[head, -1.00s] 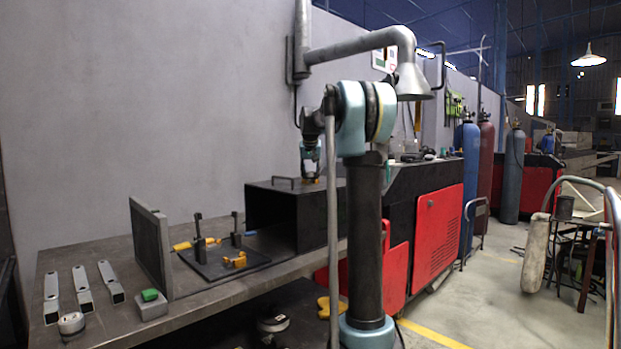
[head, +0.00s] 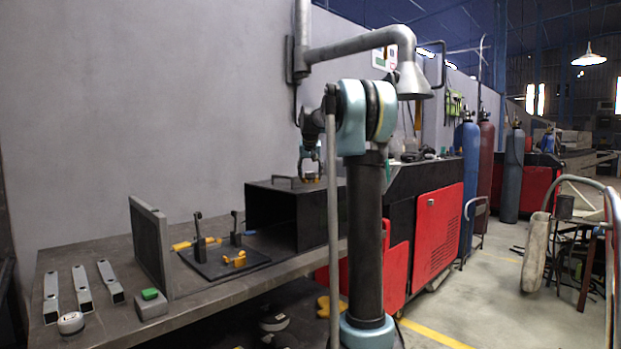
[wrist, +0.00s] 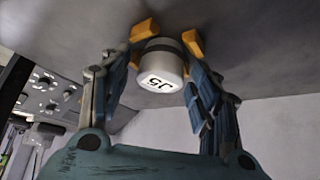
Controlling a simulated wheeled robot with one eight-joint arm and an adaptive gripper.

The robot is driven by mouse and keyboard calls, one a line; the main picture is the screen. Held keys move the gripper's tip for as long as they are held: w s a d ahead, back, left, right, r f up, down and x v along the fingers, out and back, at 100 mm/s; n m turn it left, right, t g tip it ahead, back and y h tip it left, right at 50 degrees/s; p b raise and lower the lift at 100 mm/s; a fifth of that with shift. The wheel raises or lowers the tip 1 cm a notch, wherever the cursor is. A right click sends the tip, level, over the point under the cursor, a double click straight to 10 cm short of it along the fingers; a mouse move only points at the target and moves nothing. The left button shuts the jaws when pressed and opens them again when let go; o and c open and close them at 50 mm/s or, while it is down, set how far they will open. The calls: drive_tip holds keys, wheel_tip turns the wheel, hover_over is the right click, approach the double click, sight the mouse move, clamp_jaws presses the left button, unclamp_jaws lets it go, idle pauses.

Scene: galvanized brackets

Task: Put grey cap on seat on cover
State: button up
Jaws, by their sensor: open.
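The cover, a dark box (head: 268,187) with a handle on top, stands on the bench. My gripper (head: 312,177) points down at its top. In the wrist view my gripper (wrist: 166,35) has its yellow-orange fingertips either side of a pale grey round cap (wrist: 161,66). The cap's marked end faces the camera. A darker band shows at its far end, by the dark surface. The jaws are open around the cap; any gap to the fingertips is hard to see. The seat is not clearly visible, so I cannot tell how the cap sits on it.
A black plate (head: 222,258) with upright posts and yellow clamps lies left of the cover. A standing panel (head: 150,247), several metal brackets (head: 79,289), a grey block with a green top (head: 150,303) and a white round item (head: 71,322) are farther left.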

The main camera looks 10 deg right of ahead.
drive_tip(key=v, duration=1.1)
drive_tip(key=shift+r, duration=0.3)
drive_tip(key=shift+s, duration=0.1)
